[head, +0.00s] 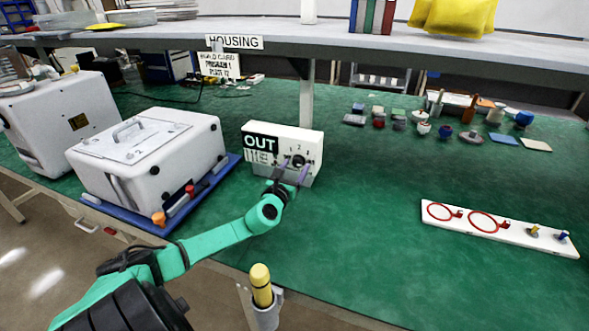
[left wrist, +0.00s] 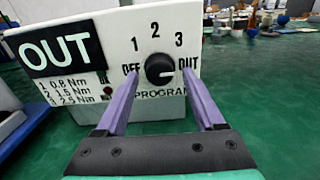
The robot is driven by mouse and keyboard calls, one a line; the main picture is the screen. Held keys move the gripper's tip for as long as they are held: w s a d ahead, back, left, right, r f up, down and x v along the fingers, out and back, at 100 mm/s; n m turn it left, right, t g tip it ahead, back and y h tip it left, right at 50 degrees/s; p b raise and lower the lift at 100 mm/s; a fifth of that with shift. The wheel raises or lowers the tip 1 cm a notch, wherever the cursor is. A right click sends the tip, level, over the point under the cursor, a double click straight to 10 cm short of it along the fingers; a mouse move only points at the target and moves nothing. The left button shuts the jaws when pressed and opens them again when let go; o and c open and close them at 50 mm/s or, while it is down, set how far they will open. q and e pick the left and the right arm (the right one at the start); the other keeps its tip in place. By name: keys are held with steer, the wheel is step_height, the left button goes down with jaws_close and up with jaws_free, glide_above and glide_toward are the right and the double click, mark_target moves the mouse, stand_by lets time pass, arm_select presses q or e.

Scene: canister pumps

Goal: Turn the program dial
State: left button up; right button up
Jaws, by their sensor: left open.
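The program dial (left wrist: 159,69) is a round black knob on the front of a white box (head: 284,134). Around it are the labels OFF, 1, 2, 3 and OUT, with PROGRAM below. A pale mark shows on the knob, but I cannot tell surely where it points. In the head view the dial (head: 298,161) is partly behind my fingers. My left gripper (head: 295,169) is open in front of the box. In the left wrist view its purple fingers (left wrist: 161,74) stand left and right of the dial; contact is unclear. My right gripper is not in view.
A white machine (head: 150,150) on a blue tray (head: 226,168) stands left of the box. A white panel with red rings (head: 500,228) lies at right. Small parts (head: 445,131) sit at the back. A yellow-handled item (head: 261,285) stands at the front edge. Green mat between is clear.

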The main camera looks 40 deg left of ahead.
arm_select(q)
steer(key=shift+s, duration=0.1)
steer(key=v, duration=0.7)
steer(key=shift+p, duration=0.4)
steer(key=shift+s+d, duration=0.1)
steer(key=shift+s, duration=0.05)
